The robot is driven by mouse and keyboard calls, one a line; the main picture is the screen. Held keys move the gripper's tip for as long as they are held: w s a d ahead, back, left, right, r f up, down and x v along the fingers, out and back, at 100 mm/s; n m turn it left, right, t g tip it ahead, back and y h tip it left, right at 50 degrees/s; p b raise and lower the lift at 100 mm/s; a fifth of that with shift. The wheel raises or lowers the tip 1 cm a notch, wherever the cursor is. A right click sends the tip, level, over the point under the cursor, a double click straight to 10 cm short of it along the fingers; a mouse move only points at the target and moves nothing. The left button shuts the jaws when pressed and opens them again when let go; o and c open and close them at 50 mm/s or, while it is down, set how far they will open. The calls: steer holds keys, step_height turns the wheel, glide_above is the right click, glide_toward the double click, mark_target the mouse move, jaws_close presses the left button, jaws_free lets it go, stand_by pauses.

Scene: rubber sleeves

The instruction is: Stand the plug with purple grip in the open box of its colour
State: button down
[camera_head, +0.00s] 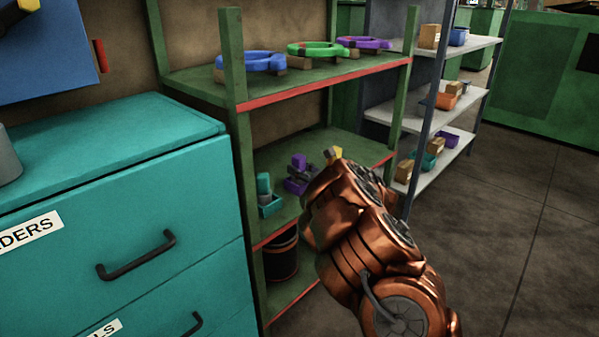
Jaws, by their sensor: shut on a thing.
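The plug with the purple grip (298,160) is upright at the open purple box (295,187) on the lower shelf of the green rack. It shows over the box; I cannot tell whether its foot rests inside. My gripper (308,166) is largely hidden behind my copper wrist. Only small dark parts of it show beside the purple grip, and it is shut on that plug.
A teal box (271,207) with a teal piece upright in it stands to the left. A yellow piece (335,154) shows to the right, partly behind my arm. The green rack's posts and upper shelf (300,85) bound the space. Teal drawers (120,190) stand at the left.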

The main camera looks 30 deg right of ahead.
steer(key=shift+f+b, duration=0.2)
steer(key=shift+b, duration=0.1)
steer(key=c, duration=0.8)
jaws_free()
steer(key=shift+r, duration=0.1)
steer(key=shift+r+p, duration=0.15)
steer(key=shift+p, duration=0.2)
steer(key=shift+p+v, duration=0.45)
steer(key=shift+v, duration=5.55)
